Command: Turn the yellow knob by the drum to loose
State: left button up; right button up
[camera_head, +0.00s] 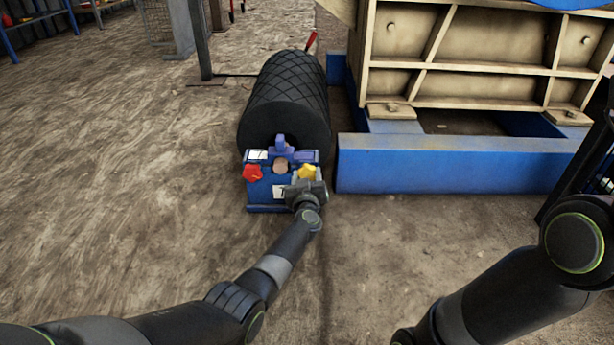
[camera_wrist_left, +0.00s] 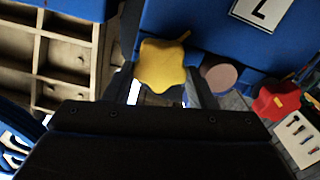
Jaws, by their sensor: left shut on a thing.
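The yellow knob (camera_head: 306,172) sits on the right of the blue block (camera_head: 264,208) in front of the black drum (camera_head: 290,95). My left gripper (camera_head: 303,178) is at the yellow knob. In the left wrist view the yellow knob (camera_wrist_left: 163,64) lies between the two fingers of my left gripper (camera_wrist_left: 168,82), which is shut on it. Part of the knob is hidden by the gripper. I cannot read the knob's setting. My right arm shows at the lower right of the head view, but its gripper is not in view.
A red knob (camera_head: 252,173) is on the left of the block, with a brownish round part (camera_head: 280,165) between the knobs. A blue steel beam (camera_head: 450,165) and beige crusher body (camera_head: 480,50) stand to the right. The ground (camera_head: 120,170) at left is open.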

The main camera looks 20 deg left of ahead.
pick_arm(q)
jog(key=n, duration=0.3)
jog(key=shift+a+f, duration=0.1)
jog(key=n, duration=0.5)
jog(key=shift+a+f, duration=0.1)
jog(key=n, duration=0.4)
jog(key=shift+s+f, duration=0.1)
jog(key=shift+f, duration=0.05)
jog(key=shift+f+n+b, duration=0.15)
jog(key=shift+n+b, duration=0.35)
jog(key=shift+n, duration=1.9)
jog(key=o, duration=1)
jog(key=shift+a, duration=0.1)
jog(key=shift+s, duration=0.1)
